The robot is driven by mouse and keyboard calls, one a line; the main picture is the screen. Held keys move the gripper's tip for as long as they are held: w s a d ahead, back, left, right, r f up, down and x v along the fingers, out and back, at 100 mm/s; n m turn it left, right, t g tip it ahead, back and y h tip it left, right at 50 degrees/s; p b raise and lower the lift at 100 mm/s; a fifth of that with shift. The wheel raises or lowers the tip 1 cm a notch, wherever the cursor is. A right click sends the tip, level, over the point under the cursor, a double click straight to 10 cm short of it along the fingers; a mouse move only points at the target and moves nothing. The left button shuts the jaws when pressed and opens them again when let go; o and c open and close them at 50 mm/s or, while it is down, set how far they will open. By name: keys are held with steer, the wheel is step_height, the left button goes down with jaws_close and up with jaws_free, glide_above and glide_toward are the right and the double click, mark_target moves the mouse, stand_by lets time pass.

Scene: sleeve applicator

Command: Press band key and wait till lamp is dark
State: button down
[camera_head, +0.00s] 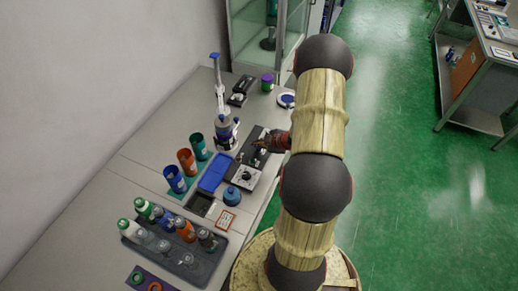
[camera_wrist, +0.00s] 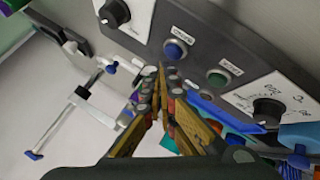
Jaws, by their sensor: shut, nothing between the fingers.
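The sleeve applicator's dark panel (camera_head: 236,178) lies on the bench in the head view. In the wrist view its panel (camera_wrist: 222,48) carries a blue round key (camera_wrist: 175,51) and a green round key (camera_wrist: 218,79), each under a small white label that I cannot read for sure. I cannot tell which is the band key, nor pick out the lamp or whether it is lit. My gripper (camera_wrist: 164,76) is shut and empty, its tips just below-left of the blue key in the picture; contact cannot be told. In the head view my gripper (camera_head: 266,142) is over the panel, partly hidden by my arm.
Black dials (camera_wrist: 269,110) on white plates flank the keys. A blue tray (camera_head: 215,173), coloured cups (camera_head: 187,161) and a rack of bottles (camera_head: 215,246) stand left of the panel. A tall stand (camera_head: 219,85) rises behind it.

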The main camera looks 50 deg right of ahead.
mark_target(258, 150)
steer(key=shift+f, duration=0.15)
steer(key=shift+f, duration=0.25)
steer(key=shift+f+b, duration=0.45)
steer(key=shift+b, duration=0.05)
stand_by(0.8)
steer(key=shift+r, duration=0.1)
steer(key=shift+r+p, duration=0.75)
steer(key=shift+r, duration=0.05)
steer(key=shift+r+p, duration=2.2)
steer(key=shift+r, duration=0.3)
stand_by(2.9)
